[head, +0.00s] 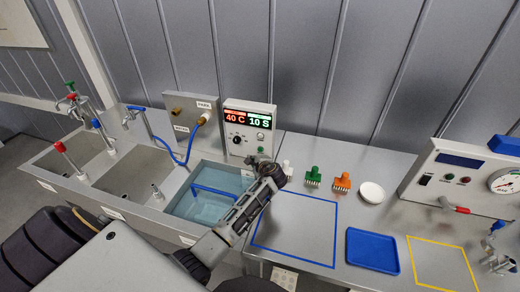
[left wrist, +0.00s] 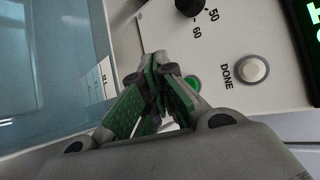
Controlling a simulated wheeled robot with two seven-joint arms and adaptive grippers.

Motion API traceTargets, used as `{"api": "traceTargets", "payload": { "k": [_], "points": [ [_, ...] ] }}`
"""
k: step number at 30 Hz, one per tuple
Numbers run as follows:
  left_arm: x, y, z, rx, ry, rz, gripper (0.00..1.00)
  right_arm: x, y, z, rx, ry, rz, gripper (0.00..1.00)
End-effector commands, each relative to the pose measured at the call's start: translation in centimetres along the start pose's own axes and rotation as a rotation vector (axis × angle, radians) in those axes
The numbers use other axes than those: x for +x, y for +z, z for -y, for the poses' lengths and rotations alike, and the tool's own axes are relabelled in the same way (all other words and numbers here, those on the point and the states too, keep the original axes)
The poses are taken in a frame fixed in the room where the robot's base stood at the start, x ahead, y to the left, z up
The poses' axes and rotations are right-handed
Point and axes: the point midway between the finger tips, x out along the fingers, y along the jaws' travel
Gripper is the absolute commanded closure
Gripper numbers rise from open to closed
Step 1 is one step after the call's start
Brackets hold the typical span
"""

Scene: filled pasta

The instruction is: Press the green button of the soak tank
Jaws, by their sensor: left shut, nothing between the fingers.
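The soak tank (head: 176,205) holds clear water with a blue frame in it. Its control box (head: 237,117) stands behind it with a red 40 C and green 10 S display, a black knob and a white button (head: 261,137). The green button (head: 260,150) is low on the panel; in the left wrist view the green button (left wrist: 192,83) is partly covered by my fingers. My left gripper (head: 262,160) is shut and empty, its tips close in front of the panel by the green button. I cannot tell whether they touch. The white button (left wrist: 253,70) is labelled DONE.
Sinks with taps (head: 130,175) lie to the left. To the right are a blue-outlined square (head: 295,230), green (head: 313,176) and orange (head: 342,182) brushes, a white dish (head: 372,192), a blue tray (head: 372,250) and a gauge box (head: 450,175).

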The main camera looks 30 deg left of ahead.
Motion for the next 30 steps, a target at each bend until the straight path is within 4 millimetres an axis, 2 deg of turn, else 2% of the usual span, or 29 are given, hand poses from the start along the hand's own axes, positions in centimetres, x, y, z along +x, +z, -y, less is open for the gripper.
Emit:
{"api": "traceTargets", "payload": {
  "k": [10,30],
  "points": [
    [-1.5,1.1,-0.9,0.001,0.001,0.000,1.00,-1.6,-0.1,0.0,0.000,0.000,0.000,0.60],
    [-1.6,1.1,-1.2,0.000,0.001,0.000,1.00,-1.6,-0.2,0.3,0.002,-0.004,-0.001,0.60]
  ]
}}
